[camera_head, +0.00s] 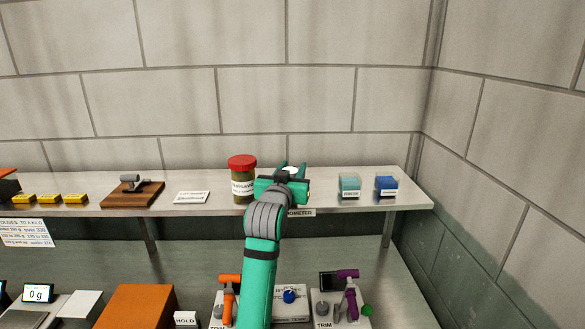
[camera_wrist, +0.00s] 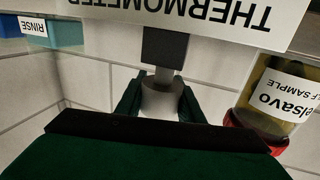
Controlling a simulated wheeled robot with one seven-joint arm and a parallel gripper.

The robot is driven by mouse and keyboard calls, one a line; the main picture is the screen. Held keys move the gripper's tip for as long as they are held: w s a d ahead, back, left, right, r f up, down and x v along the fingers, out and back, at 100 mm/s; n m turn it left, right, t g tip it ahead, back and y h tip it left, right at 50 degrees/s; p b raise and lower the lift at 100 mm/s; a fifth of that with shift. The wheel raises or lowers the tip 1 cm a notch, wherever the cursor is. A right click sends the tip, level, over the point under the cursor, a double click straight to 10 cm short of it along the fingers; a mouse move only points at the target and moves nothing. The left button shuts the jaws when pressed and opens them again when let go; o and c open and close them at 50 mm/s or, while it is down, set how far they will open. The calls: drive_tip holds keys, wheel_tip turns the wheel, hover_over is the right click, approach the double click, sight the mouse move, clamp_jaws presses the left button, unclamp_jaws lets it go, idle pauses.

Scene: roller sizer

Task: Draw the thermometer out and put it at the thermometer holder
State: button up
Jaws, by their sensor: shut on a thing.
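My gripper (camera_head: 290,172) is at the shelf, just right of the red-lidded jar. In the wrist view its green fingers (camera_wrist: 160,103) are shut on a pale grey rounded piece, the thermometer's head (camera_wrist: 160,97). A narrow grey stem joins this head to a dark square block (camera_wrist: 165,47), which seems to be part of the thermometer holder. I cannot tell how far the thermometer sits in it. A white THERMOMETER label (camera_wrist: 185,10) shows upside down in the wrist view. In the head view my gripper hides most of the thermometer, and the label (camera_head: 301,212) is partly covered.
The jar (camera_head: 242,184) stands close on the left. Teal (camera_head: 349,187) and blue (camera_head: 386,186) boxes stand to the right on the shelf (camera_head: 325,202). A wooden board (camera_head: 133,193) is farther left. Orange (camera_head: 229,289) and purple (camera_head: 350,293) handles stand below.

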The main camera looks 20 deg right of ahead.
drive_tip(key=shift+f, duration=0.55)
drive_tip(key=shift+a+f, duration=0.15)
drive_tip(key=shift+f, duration=0.1)
drive_tip(key=shift+f, duration=0.25)
drive_tip(key=o, duration=1.2)
drive_tip(key=shift+o, duration=0.2)
drive_tip(key=v, duration=1)
drive_tip(key=shift+s, duration=0.3)
drive_tip(key=shift+a+f, duration=0.1)
drive_tip(key=shift+a, duration=0.1)
